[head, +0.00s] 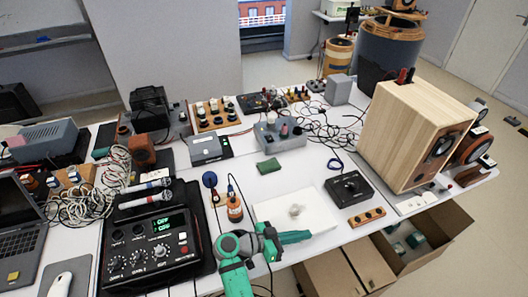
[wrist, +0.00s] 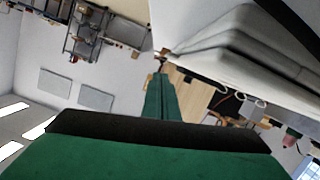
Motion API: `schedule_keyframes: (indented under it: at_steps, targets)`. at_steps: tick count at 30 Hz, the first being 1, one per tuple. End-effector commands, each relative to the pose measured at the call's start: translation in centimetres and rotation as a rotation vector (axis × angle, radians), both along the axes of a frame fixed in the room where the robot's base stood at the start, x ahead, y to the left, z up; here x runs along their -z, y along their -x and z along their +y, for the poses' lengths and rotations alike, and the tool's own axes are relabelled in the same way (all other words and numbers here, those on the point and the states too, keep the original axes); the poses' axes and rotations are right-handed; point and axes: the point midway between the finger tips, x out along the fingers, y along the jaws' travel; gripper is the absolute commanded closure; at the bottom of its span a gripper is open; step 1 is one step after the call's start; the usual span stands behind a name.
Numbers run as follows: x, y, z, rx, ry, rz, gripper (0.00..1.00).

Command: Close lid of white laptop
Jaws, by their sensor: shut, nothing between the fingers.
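An open laptop (head: 22,232) with dark keys and a grey body stands at the left edge in the head view, partly cut off. Its lid is raised. A flat white slab (head: 270,211) with a small pale lump on it lies at the table's front middle; I cannot tell whether it is a laptop. My green gripper (head: 296,237) is at the slab's front edge, well to the right of the open laptop. In the wrist view my gripper (wrist: 161,76) is shut and empty. I cannot tell whether it touches anything.
A black mixer (head: 155,244) and tangled cables (head: 110,180) lie beside the open laptop. A small bottle (head: 234,208) stands left of the slab. A black knob box (head: 349,188) and a wooden speaker (head: 412,130) stand to the right. Open cardboard boxes (head: 345,270) sit below the front edge.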

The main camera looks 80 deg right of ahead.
Motion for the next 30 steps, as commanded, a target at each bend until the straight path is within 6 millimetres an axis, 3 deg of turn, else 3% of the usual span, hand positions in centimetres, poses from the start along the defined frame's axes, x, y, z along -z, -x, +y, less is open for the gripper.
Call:
schedule_keyframes:
  at_steps: [17, 25, 30]
  targets:
    - [-0.2, 0.1, 0.0, 0.004, 0.001, -0.001, 1.00]
    - [-4.2, 0.1, 0.0, 0.001, 0.004, -0.003, 1.00]
    - [-4.9, -3.3, 1.9, -0.004, 0.000, -0.001, 1.00]
